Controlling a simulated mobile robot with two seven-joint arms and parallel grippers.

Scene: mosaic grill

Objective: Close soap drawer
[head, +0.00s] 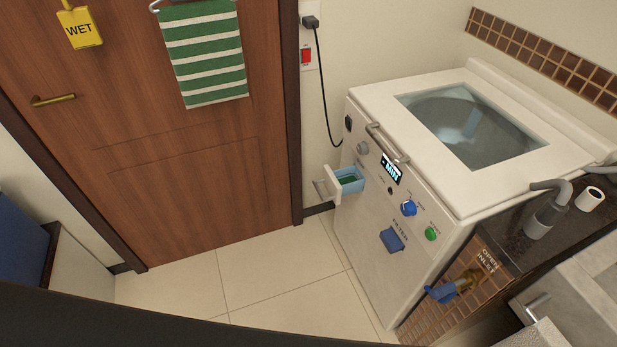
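The soap drawer (347,183) sticks out of the left part of the washing machine's front, so it stands open. The white washing machine (386,228) has a glass-topped lid, a display, a blue knob, a green button and a blue filter flap. Neither of my grippers shows in the head view.
A brown wooden door (190,180) stands at the left with a striped towel (205,55) and a yellow WET tag (79,28). The tiled floor (250,270) before the machine is clear. A blue-handled tap (455,288) juts out right of the machine.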

